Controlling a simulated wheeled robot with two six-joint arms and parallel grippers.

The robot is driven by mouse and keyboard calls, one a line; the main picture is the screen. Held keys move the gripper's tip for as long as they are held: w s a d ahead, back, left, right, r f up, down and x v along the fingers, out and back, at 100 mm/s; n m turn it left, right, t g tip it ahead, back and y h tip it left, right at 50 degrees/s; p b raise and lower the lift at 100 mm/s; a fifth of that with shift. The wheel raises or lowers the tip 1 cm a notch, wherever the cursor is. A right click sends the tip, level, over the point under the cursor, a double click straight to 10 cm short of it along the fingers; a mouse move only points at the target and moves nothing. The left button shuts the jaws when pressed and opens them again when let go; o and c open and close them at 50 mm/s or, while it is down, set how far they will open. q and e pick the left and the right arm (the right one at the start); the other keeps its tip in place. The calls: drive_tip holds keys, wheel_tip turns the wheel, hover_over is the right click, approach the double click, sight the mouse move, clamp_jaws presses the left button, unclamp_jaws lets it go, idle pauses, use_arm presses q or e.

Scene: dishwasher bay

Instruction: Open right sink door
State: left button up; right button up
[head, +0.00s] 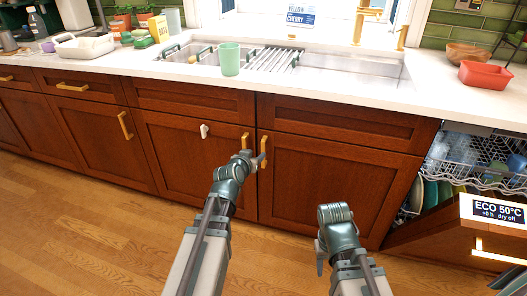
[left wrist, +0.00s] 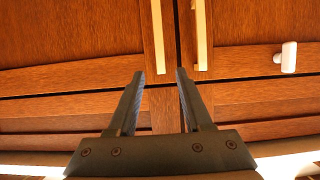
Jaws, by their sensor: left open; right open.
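The right sink door (head: 330,187) is a brown wooden panel and looks shut. Its upright gold handle (head: 263,152) is near its left edge; it also shows in the left wrist view (left wrist: 158,35). My left gripper (head: 254,159) is open at the sink door handles. In the left wrist view, its fingers (left wrist: 160,74) lie on either side of the line of the right door's handle, near the handle's end. I cannot tell how deep they reach; they are not closed on it. My right arm is in front of the right door; its fingers do not show clearly.
The left sink door (head: 185,160) is shut, with its own gold handle (head: 245,141) close beside and a white hook (head: 204,131). The open dishwasher door (head: 450,235) juts out at the right. A green cup (head: 230,59) stands on the counter (head: 140,68).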

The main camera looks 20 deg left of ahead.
sight(263, 148)
use_arm(q)
drive_tip(key=b+x, duration=0.3)
drive_tip(key=x, duration=0.7)
drive_tip(key=shift+w+f, duration=0.2)
drive_tip(key=shift+f, duration=0.05)
clamp_jaws()
idle(1.0)
